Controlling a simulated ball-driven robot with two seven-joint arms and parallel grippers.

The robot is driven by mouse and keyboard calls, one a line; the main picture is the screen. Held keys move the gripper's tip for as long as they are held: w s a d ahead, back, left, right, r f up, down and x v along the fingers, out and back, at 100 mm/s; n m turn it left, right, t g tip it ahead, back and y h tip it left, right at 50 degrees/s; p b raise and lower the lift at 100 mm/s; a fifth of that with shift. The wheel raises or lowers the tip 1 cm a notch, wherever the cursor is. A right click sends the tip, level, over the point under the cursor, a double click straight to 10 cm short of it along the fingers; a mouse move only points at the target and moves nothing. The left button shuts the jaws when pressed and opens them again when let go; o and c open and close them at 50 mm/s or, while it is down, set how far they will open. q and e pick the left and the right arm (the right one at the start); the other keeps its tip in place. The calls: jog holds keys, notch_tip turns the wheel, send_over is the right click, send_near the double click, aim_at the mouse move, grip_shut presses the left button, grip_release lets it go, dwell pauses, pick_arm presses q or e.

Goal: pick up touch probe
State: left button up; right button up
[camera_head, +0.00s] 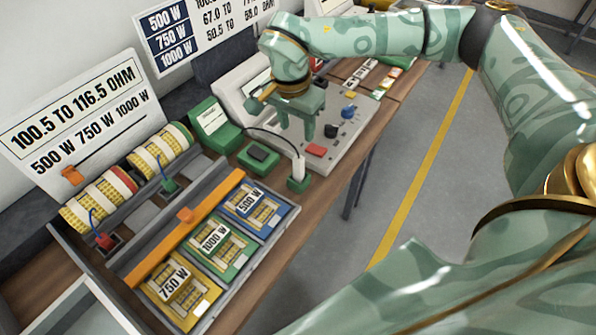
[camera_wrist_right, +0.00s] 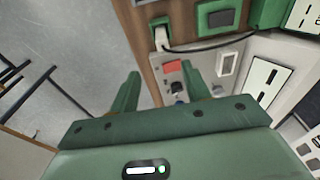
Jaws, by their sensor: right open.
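The touch probe (camera_head: 298,168) looks like a slim white stick standing upright in a small green holder (camera_head: 298,184) at the bench's front edge. A dark cable runs from it toward a green meter. In the right wrist view, the probe (camera_wrist_right: 161,38) shows near the top, beyond the fingertips. My right gripper (camera_head: 296,130) is open, pointing down over the grey control panel, behind the probe in the head view and apart from it. Its two green fingers (camera_wrist_right: 160,80) show with nothing between them. My left gripper is not in view.
A green box with a dark pad (camera_head: 258,157) and a green display unit (camera_head: 214,125) stand left of the probe. The panel has a red button (camera_head: 316,150) and knobs. A tray with 500 W, 1000 W and 750 W cards (camera_head: 212,240) lies in front. Floor is open to the right.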

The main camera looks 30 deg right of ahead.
aim_at(299, 166)
jog(key=f, duration=0.3)
jog(key=f+b, duration=0.1)
jog(key=f, duration=0.3)
jog(key=d+f, duration=0.1)
jog(key=f, duration=0.2)
jog(key=shift+w+f+b, duration=0.3)
jog(key=shift+f+b, duration=0.05)
jog(key=shift+b, duration=0.05)
jog(key=f, duration=0.3)
jog(key=f+b, duration=0.1)
jog(key=f, duration=0.1)
jog(key=shift+w+d+f, duration=0.1)
jog(key=shift+w+d, duration=0.2)
grip_shut()
